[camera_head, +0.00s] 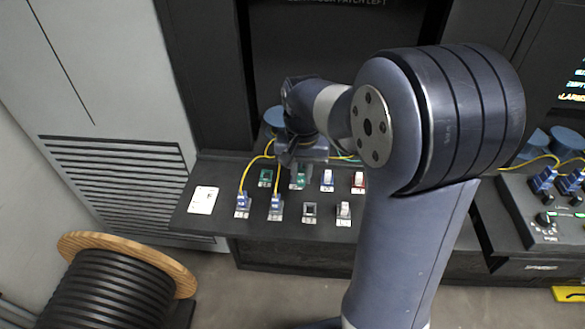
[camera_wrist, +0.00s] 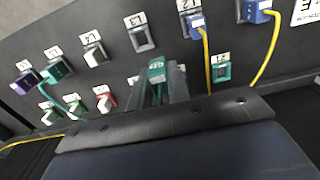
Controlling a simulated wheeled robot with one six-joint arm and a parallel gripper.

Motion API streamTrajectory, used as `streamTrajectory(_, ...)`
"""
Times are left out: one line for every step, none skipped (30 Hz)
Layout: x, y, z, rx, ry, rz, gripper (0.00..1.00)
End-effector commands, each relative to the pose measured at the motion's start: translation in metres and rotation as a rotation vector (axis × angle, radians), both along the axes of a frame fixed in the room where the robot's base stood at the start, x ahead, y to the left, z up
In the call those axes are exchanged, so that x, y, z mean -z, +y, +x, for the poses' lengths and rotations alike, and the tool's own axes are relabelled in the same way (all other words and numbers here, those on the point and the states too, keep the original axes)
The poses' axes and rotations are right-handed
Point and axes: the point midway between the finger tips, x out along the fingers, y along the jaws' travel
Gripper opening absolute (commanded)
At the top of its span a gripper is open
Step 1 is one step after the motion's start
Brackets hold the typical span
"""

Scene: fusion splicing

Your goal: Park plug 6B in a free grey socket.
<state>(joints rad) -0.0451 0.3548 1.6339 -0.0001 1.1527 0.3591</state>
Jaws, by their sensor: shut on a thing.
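My gripper (camera_wrist: 163,82) is shut on a green plug (camera_wrist: 156,68), whose small label I cannot read with certainty. The fingers stand on either side of it, close above the panel's row nearer the wrist. I cannot tell whether the plug is seated in a socket or just clear of it. In the head view my gripper (camera_head: 300,150) is over the back row, partly hidden by the arm. An empty grey square socket (camera_wrist: 142,38) is in the other row, beside the blue plugs; it also shows in the head view (camera_head: 310,209).
An empty green socket (camera_wrist: 221,72) is beside the held plug. A white plug (camera_wrist: 94,52), green plug (camera_wrist: 56,70) and purple plug (camera_wrist: 26,82) occupy other places. A cable drum (camera_head: 115,290) stands left.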

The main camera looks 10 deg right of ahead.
Motion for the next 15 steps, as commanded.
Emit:
streamTrajectory(0.001,-0.003,-0.005,0.002,-0.001,0.000,0.00)
streamTrajectory(0.002,-0.005,-0.007,0.002,-0.001,0.000,0.00)
streamTrajectory(0.001,-0.007,-0.011,0.003,-0.001,0.000,0.00)
streamTrajectory(0.001,-0.009,-0.013,0.002,-0.001,0.001,0.00)
streamTrajectory(0.001,-0.010,-0.015,0.002,-0.001,0.000,0.00)
streamTrajectory(0.001,-0.012,-0.019,0.002,-0.001,0.000,0.00)
streamTrajectory(0.001,-0.014,-0.022,0.002,-0.001,0.000,0.00)
streamTrajectory(0.001,-0.016,-0.024,0.002,-0.001,0.000,0.00)
streamTrajectory(0.001,-0.018,-0.027,0.002,-0.001,0.000,0.00)
streamTrajectory(0.001,-0.019,-0.030,0.003,-0.001,0.000,0.00)
streamTrajectory(0.008,-0.018,-0.029,0.001,0.001,0.000,0.00)
streamTrajectory(0.013,-0.018,-0.029,0.000,0.001,0.000,0.00)
streamTrajectory(0.016,-0.018,-0.029,0.000,0.002,0.000,0.00)
streamTrajectory(0.019,-0.018,-0.029,0.000,0.002,0.000,0.00)
streamTrajectory(0.023,-0.018,-0.029,0.000,0.002,0.000,0.00)
